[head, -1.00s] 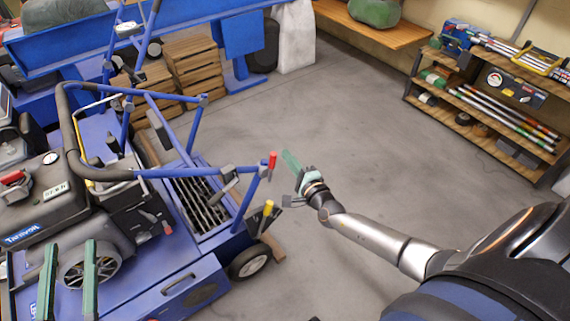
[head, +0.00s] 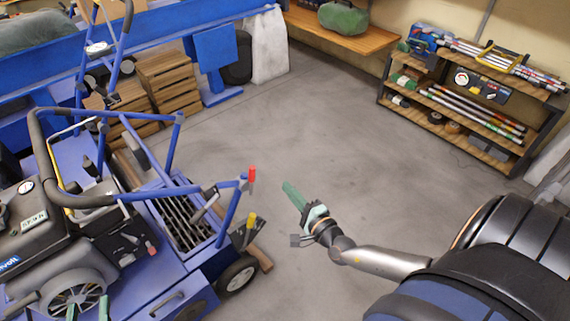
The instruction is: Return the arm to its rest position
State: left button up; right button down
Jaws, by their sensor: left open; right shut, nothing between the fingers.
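My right arm comes in from the lower right and reaches out over the bare floor. Its gripper (head: 292,194) has green fingers pressed together with nothing between them, to the right of the blue aerator machine (head: 165,278) and apart from it. My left gripper (head: 88,311) shows only as two green fingertips at the bottom left edge, spread apart, in front of the engine. The rest of the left arm is out of view. A red-tipped lever (head: 251,175) and a yellow-tipped lever (head: 250,221) stand at the machine's right end, left of my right gripper.
Open concrete floor (head: 310,130) lies beyond my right gripper. A shelf (head: 457,142) with rods and tools stands at the back right. Wooden crates (head: 172,82) and another blue machine (head: 150,32) are at the back left. A wooden bench (head: 345,33) runs along the wall.

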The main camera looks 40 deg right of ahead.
dwell(0.6)
jog(key=s+a+m+g+y, duration=0.1)
jog(key=s+a+m+g, duration=0.15)
jog(key=a+m, duration=0.65)
jog(key=s+a+m+g+y, duration=0.1)
jog(key=s+a+m, duration=0.15)
jog(key=m, duration=1.35)
jog(key=s+a+r+m+t+y+p, duration=0.15)
jog(key=a+r+m, duration=0.25)
jog(key=r+m, duration=0.5)
jog(key=s+a+r+m+y, duration=0.25)
jog(key=r+m, duration=0.25)
jog(key=m, duration=0.7)
pick_arm(q)
jog(key=s+a+n+g+y+p, duration=0.2)
jog(key=s+g+p, duration=0.4)
jog(key=p, duration=1.4)
jog(key=s, duration=0.3)
jog(key=shift+g, duration=0.4)
pick_arm(e)
jog(key=s+d+f+m+g+h, duration=0.1)
jog(key=s+m+g+h, duration=0.1)
jog(key=s+g, duration=0.4)
jog(key=shift+s+d+h, duration=0.15)
jog(key=shift+s+h, duration=0.25)
jog(key=shift+s, duration=0.75)
